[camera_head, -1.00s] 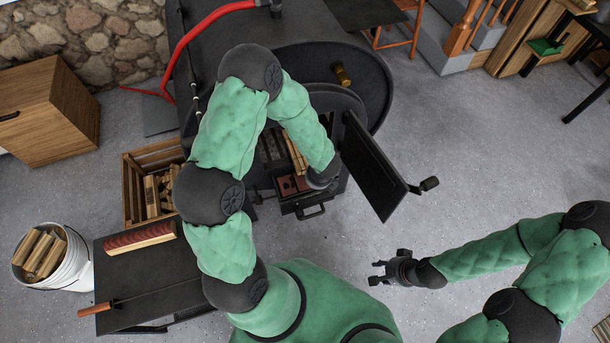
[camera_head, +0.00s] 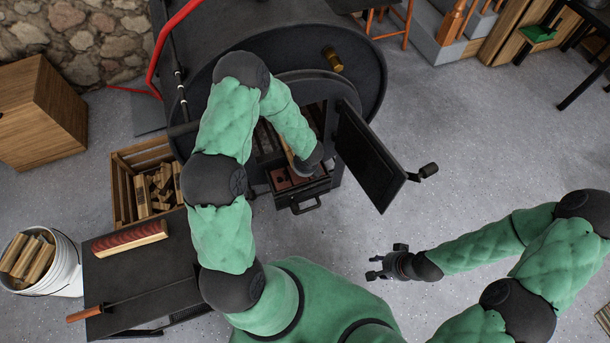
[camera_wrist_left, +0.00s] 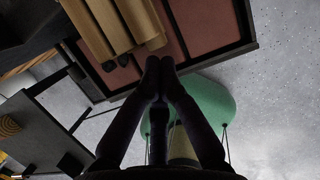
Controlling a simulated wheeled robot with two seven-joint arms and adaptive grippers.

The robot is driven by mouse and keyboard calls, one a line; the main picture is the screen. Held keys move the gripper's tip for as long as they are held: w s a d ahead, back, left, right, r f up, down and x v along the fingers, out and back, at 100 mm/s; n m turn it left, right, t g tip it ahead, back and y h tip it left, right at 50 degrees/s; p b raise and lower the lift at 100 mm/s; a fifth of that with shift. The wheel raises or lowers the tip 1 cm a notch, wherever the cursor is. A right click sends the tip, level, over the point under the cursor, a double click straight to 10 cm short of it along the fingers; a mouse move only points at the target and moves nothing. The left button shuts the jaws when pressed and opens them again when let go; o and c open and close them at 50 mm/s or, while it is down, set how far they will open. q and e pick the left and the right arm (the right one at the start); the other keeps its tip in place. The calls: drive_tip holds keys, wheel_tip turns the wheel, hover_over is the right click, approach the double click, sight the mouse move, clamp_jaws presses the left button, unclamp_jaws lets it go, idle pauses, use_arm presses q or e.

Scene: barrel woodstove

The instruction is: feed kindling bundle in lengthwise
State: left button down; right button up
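The kindling bundle (camera_wrist_left: 112,28), several pale brown sticks side by side, lies over a red brick surface (camera_wrist_left: 195,25) with a dark rim in the left wrist view. Its near end is close to my left fingertips (camera_wrist_left: 160,68), which meet with no visible gap. I cannot tell whether they touch the bundle. In the head view the left hand is hidden behind its own wrist at the mouth of the black barrel stove (camera_head: 350,80); only a sliver of wood shows beside it. My right gripper (camera_head: 374,267) is open and empty over the floor.
The stove door (camera_head: 368,158) stands open to the right of the mouth.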

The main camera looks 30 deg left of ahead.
idle(0.3)
use_arm(q)
drive_tip(key=w+a+p, duration=0.1)
drive_tip(key=w+a, duration=0.1)
drive_tip(key=w+a+p, duration=0.1)
drive_tip(key=w+a, duration=0.2)
drive_tip(key=shift+a+p, duration=0.35)
drive_tip(key=shift+p, duration=0.05)
drive_tip(key=shift+w+a, duration=0.1)
drive_tip(key=shift+a, duration=0.1)
drive_tip(key=shift+d, duration=0.15)
